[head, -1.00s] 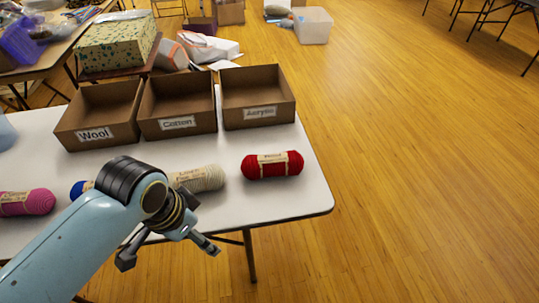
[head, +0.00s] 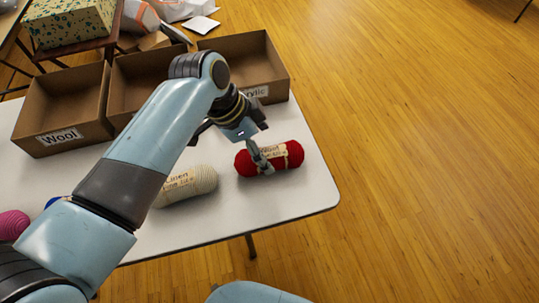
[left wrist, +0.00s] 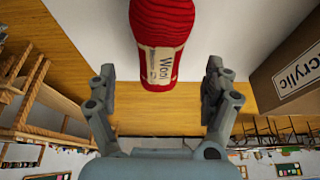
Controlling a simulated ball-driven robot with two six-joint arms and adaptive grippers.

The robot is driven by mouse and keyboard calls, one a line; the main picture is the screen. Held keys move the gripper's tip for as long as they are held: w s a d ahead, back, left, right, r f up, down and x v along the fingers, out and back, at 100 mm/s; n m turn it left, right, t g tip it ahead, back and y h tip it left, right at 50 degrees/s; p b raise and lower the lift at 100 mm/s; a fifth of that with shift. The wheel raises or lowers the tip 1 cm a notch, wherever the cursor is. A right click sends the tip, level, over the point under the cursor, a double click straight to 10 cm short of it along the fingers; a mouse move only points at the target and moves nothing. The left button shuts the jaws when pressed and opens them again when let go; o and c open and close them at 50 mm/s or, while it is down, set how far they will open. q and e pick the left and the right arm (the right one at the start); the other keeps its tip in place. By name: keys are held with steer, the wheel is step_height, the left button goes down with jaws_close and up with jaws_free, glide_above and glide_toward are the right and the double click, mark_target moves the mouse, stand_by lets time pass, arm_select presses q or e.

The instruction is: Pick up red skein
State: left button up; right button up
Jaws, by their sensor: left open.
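The red skein (head: 287,157) lies on the white table near its right end, with a cream paper band around it. In the left wrist view the red skein (left wrist: 162,24) is at the top centre, and its band reads "Wool". My left gripper (head: 246,147) is over the left part of the skein, and one finger covers some of it. In the left wrist view my left gripper (left wrist: 160,90) is open, with its fingers apart on either side of the skein's near end. Nothing is held between them. My right gripper is not in view.
A cream skein (head: 190,186) lies left of the red one, and a pink skein (head: 12,225) is at the left edge. The Wool box (head: 62,137), a middle box (head: 128,85) and the Acrylic box (head: 275,85) stand behind. Bare table (head: 285,193) is in front.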

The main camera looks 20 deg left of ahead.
mark_target(266, 152)
arm_select(q)
steer(key=shift+w+d+f, duration=0.1)
steer(key=shift+f, duration=0.25)
steer(key=x, duration=0.3)
steer(key=shift+f, duration=0.35)
steer(key=shift+d+f, duration=0.2)
steer(key=shift+f, duration=0.3)
steer(key=c, duration=1.2)
steer(key=shift+c, duration=0.2)
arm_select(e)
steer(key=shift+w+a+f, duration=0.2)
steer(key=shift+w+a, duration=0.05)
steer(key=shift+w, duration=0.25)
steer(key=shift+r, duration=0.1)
